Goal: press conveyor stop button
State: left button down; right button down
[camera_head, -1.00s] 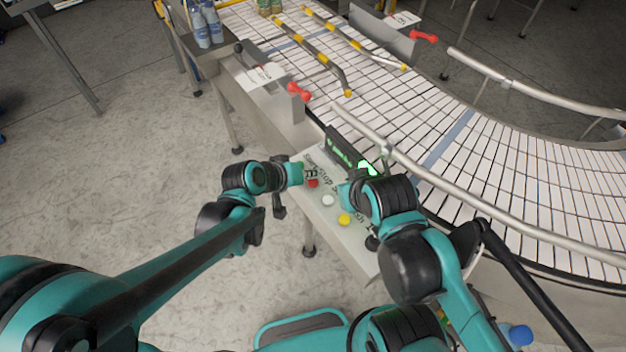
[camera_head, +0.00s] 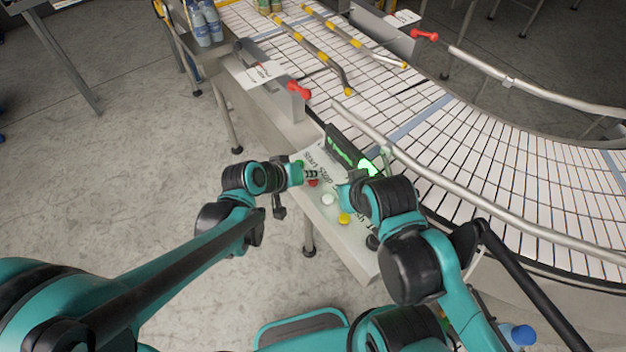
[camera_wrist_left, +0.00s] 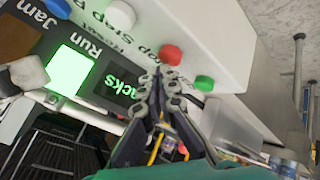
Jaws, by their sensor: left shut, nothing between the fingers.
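The red button (camera_head: 313,183) sits on the pale control panel (camera_head: 352,238) beside the conveyor. It also shows in the left wrist view (camera_wrist_left: 170,54), near "Stop" lettering. My left gripper (camera_head: 311,174) is shut and empty over the panel, right by the red button. In the left wrist view its fingertips (camera_wrist_left: 158,76) appear just below the red button; I cannot tell if they touch. A green button (camera_wrist_left: 204,83) lies to the right of the fingertips. A lit green "Run" sign (camera_wrist_left: 72,71) shows at left. My right gripper (camera_head: 348,192) is beside the panel, its fingers hidden.
A white button (camera_head: 328,199), a yellow button (camera_head: 344,218) and a black knob (camera_head: 373,242) share the panel. The curved conveyor (camera_head: 480,160) and its metal rail (camera_head: 440,177) lie behind. Floor at left is clear.

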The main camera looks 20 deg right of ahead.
aim_at(310, 182)
pick_arm(q)
jog(key=shift+f+b, duration=0.45)
jog(key=shift+f, duration=0.1)
pick_arm(e)
jog(key=shift+f, duration=0.55)
pick_arm(q)
jog(key=shift+r, duration=0.1)
pick_arm(e)
jog(key=shift+r, duration=0.1)
pick_arm(q)
jog(key=shift+r+p, duration=0.75)
jog(key=shift+r, duration=0.1)
pick_arm(e)
jog(key=shift+r, duration=0.65)
pick_arm(q)
jog(key=shift+r, duration=0.15)
pick_arm(e)
jog(key=shift+r, duration=0.1)
